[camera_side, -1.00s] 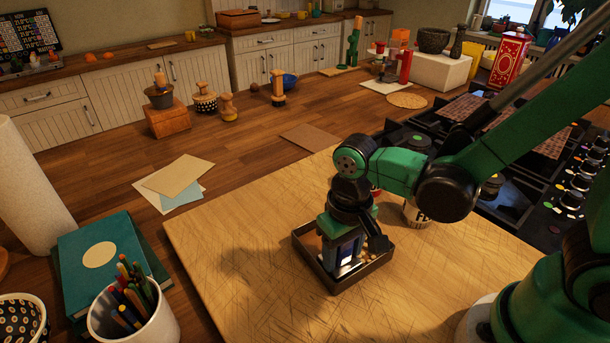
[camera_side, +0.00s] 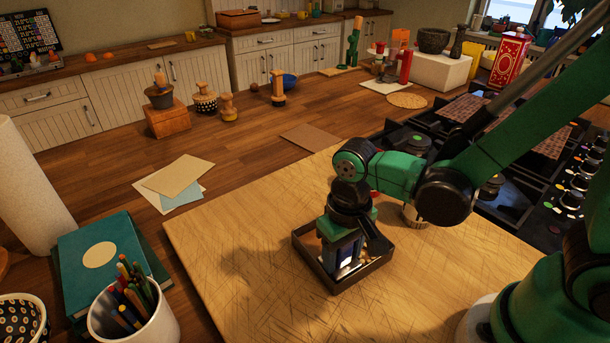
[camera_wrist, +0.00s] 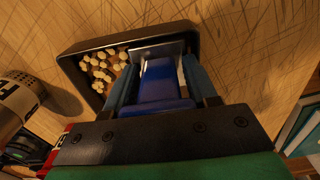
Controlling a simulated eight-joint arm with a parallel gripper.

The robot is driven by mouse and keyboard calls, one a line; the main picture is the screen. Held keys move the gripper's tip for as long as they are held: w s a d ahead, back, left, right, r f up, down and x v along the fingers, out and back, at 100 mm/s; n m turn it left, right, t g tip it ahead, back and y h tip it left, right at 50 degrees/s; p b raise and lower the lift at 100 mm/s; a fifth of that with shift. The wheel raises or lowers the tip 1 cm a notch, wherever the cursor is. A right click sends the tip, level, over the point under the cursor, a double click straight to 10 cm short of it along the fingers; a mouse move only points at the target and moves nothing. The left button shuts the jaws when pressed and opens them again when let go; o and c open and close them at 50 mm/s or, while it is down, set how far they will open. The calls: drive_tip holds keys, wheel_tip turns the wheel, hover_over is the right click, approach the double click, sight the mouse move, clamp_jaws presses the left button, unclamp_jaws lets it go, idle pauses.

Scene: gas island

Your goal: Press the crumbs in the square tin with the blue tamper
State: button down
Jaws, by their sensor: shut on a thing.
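The square tin (camera_side: 370,271) is dark and low-walled and sits on the wooden board. It also shows in the wrist view (camera_wrist: 72,66), with pale crumbs (camera_wrist: 103,66) lying in its left part. My gripper (camera_side: 345,245) points down over the tin. In the wrist view its two fingers (camera_wrist: 162,85) are shut on the blue tamper (camera_wrist: 160,82), one on each side. The tamper's silvery plate (camera_wrist: 157,52) is down inside the tin, to the right of the visible crumbs. Whether it touches the tin floor or crumbs below it is hidden.
A pale labelled can (camera_side: 415,214) stands just behind the tin, partly behind my arm. The stove (camera_side: 505,200) lies to the right. A pen cup (camera_side: 135,318) and teal books (camera_side: 105,262) are at the left. The front of the board (camera_side: 240,290) is clear.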

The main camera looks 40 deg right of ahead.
drive_tip(key=shift+r, duration=2.3)
drive_tip(key=c, duration=0.9)
unclamp_jaws()
drive_tip(key=shift+c, duration=0.2)
clamp_jaws()
drive_tip(key=shift+s+d+r, duration=0.1)
drive_tip(key=shift+d+r, duration=0.15)
drive_tip(key=shift+d, duration=0.65)
drive_tip(key=shift+s+d+r, duration=0.1)
drive_tip(key=shift+d+r, duration=0.15)
drive_tip(key=shift+d, duration=0.65)
drive_tip(key=shift+s+d+r, duration=0.1)
drive_tip(key=shift+d+r, duration=0.15)
drive_tip(key=shift+d, duration=0.65)
